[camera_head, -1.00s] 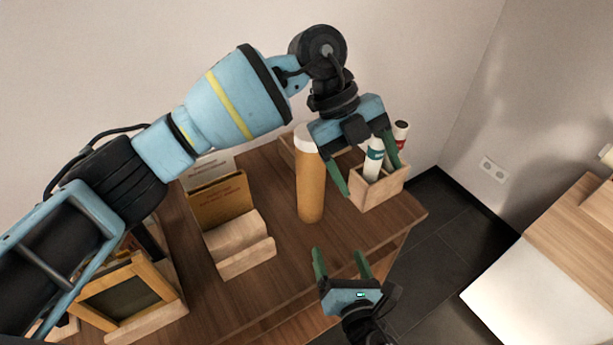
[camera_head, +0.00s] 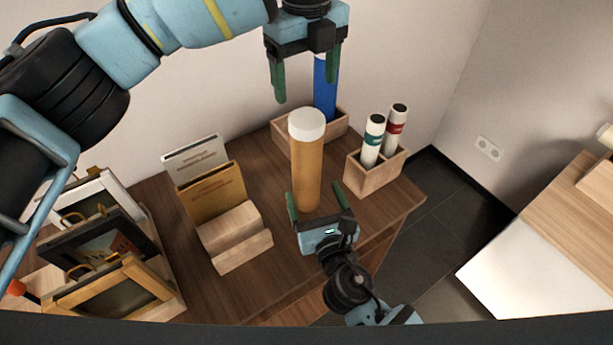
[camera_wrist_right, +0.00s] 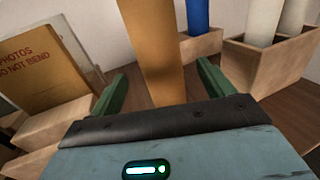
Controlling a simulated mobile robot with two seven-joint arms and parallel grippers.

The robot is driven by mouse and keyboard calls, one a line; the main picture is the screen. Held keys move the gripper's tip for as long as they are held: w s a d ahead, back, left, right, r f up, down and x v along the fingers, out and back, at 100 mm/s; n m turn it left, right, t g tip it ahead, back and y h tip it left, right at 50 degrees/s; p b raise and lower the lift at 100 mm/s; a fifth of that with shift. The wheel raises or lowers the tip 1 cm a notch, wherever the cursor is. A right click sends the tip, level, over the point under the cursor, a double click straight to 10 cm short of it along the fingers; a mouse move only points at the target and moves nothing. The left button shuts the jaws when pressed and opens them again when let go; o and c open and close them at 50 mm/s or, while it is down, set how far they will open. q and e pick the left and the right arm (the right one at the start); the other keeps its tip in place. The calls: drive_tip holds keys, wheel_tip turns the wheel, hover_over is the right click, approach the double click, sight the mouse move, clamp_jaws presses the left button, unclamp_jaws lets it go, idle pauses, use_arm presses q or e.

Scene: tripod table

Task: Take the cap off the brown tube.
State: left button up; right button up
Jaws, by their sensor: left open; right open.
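The brown tube (camera_head: 307,176) stands upright on the wooden table, with its white cap (camera_head: 307,124) on top. My left gripper (camera_head: 308,92) is open and empty, above and behind the cap in the head view, apart from it. My right gripper (camera_head: 315,196) is open, low at the front of the tube, with a green finger toward either side of it. In the right wrist view the tube (camera_wrist_right: 153,45) rises between the open fingers of my right gripper (camera_wrist_right: 160,90); I cannot tell whether they touch it. The cap is out of that view.
A wooden box (camera_head: 374,177) with two white tubes stands right of the brown tube. A blue tube (camera_head: 325,88) stands in another box behind. A wooden holder (camera_head: 236,240) with envelopes and several picture frames (camera_head: 110,235) are on the left. The table's front edge is close.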

drive_tip(key=x, duration=0.7)
drive_tip(key=shift+w+a, duration=0.15)
drive_tip(key=shift+w, duration=0.25)
